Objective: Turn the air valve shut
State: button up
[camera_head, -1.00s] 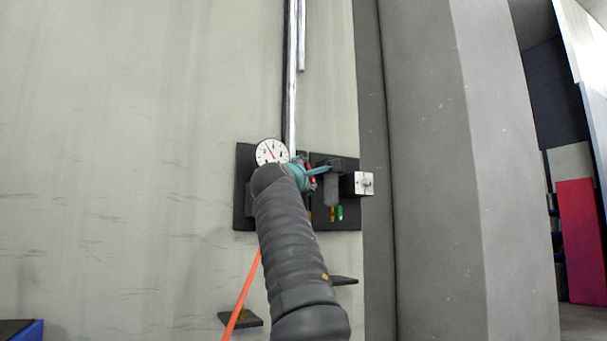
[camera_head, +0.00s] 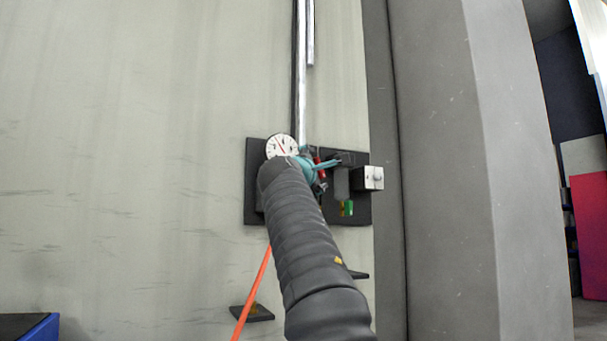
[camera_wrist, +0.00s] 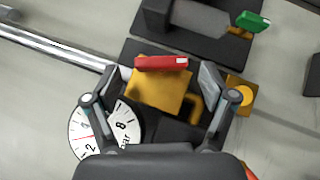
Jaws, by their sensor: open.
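A valve with a red handle (camera_wrist: 162,63) on a brass body (camera_wrist: 160,92) is on the dark wall panel in the wrist view. A bit of the red handle also shows in the head view (camera_head: 318,161). My gripper (camera_wrist: 163,80) is open, with one finger on each side of the red handle and brass body. Gaps show between the fingers and the handle, and I cannot tell any contact. In the head view my gripper (camera_head: 322,166) is at the panel, and my arm hides part of it.
A round gauge (camera_head: 282,147) sits left of the gripper. A second valve with a green handle (camera_wrist: 252,21) and a white block (camera_head: 374,177) are to the right. Metal pipes (camera_head: 302,70) run upward. An orange hose (camera_head: 253,292) hangs below. A grey pillar (camera_head: 450,170) stands at the right.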

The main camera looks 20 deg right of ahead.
jog(key=v, duration=1)
jog(key=shift+s+f, duration=0.2)
jog(key=shift+a, duration=0.1)
